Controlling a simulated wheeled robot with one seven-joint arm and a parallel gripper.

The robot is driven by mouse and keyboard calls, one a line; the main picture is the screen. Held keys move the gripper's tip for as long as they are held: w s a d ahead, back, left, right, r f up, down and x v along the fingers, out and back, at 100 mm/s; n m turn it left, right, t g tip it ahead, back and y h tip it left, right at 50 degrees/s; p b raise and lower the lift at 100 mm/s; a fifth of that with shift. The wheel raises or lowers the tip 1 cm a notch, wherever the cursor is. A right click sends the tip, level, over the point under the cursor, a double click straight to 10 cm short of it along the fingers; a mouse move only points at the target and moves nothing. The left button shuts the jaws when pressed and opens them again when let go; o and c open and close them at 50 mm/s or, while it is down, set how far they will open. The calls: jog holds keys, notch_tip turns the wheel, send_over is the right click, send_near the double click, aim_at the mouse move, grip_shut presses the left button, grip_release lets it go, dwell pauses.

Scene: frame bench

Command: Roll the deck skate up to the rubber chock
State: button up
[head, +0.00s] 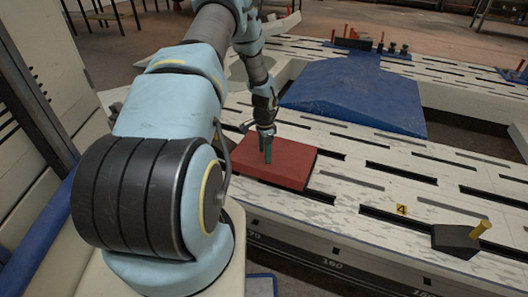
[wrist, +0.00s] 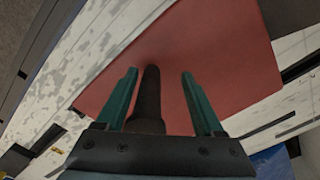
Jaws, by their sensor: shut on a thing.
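The deck skate (head: 292,172) is a flat red block on the slotted white bench, in the middle of the head view. It also fills much of the wrist view (wrist: 235,60). A dark upright post (wrist: 150,92) stands on it. My gripper (head: 267,152) is over the skate with its green fingers down on either side of the post, shut on it. In the wrist view the post looks nearer the left finger. The rubber chock (head: 456,241), a black wedge with a yellow handle, is apart from the skate, at the bench's front right.
A small yellow tag marked 4 (head: 401,210) lies between skate and chock. The slotted bench surface there is otherwise clear. A large blue sloped piece (head: 355,95) is behind the skate. Small parts (head: 365,42) stand on the far rail. The bench's front edge is close.

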jog(key=shift+r, duration=0.1)
notch_tip(320, 180, up, 9)
jog(key=shift+w+r+b, duration=0.1)
jog(key=shift+r+b, duration=0.05)
jog(key=shift+b, duration=0.15)
jog(key=shift+r, duration=0.65)
